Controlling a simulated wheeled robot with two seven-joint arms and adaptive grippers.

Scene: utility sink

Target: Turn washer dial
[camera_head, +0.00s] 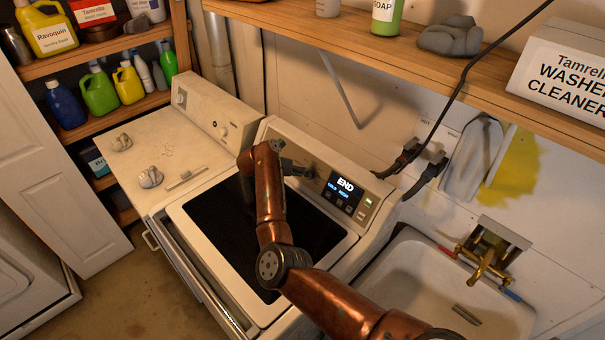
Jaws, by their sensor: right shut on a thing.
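The washer (345,243) is a white machine with a dark glass lid and a slanted control panel at its back. Its lit display (345,187) reads "END" above smaller blue text. The washer dial (309,173) is on the panel left of the display, mostly hidden by my gripper. My right arm comes in from the lower right across the lid. My right gripper (297,168) reaches the panel at the dial and is shut on it; its fingers are small and dark here. My left gripper is not in view.
A second white machine (170,150) with knobs stands left of the washer. A sink (420,265) with a brass faucet (484,265) is at the right. A wooden shelf (400,48) with a cleaner box (565,75) runs above. A black cable (462,85) hangs behind the panel.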

